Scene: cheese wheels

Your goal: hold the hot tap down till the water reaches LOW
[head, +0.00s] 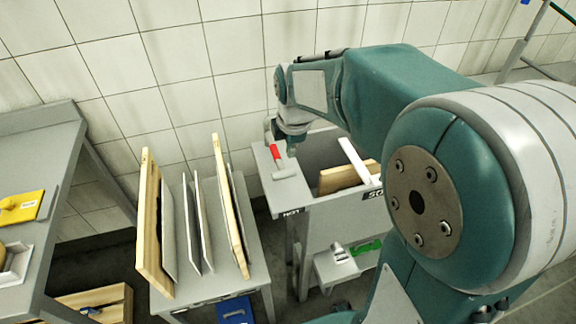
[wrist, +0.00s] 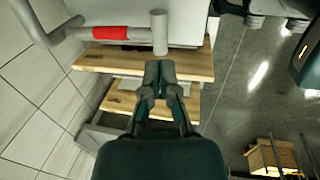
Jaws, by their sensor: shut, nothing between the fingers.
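The hot tap has a grey lever with a red band (head: 275,152), above a bench edge marked HOT (head: 291,212). In the wrist view the red band (wrist: 110,33) lies on a grey pipe ending in a grey cylinder (wrist: 159,32). My gripper (wrist: 165,68) is shut and empty, its fingertips just below that cylinder in the picture; I cannot tell if they touch. In the head view my gripper (head: 292,147) hangs beside the red band, partly hidden by its own wrist. The water and the LOW mark are not visible.
A sink (head: 318,158) right of the tap holds a wooden board (head: 345,177); its label is partly covered by my arm. A rack of upright boards (head: 150,222) stands left of it. A tiled wall is behind.

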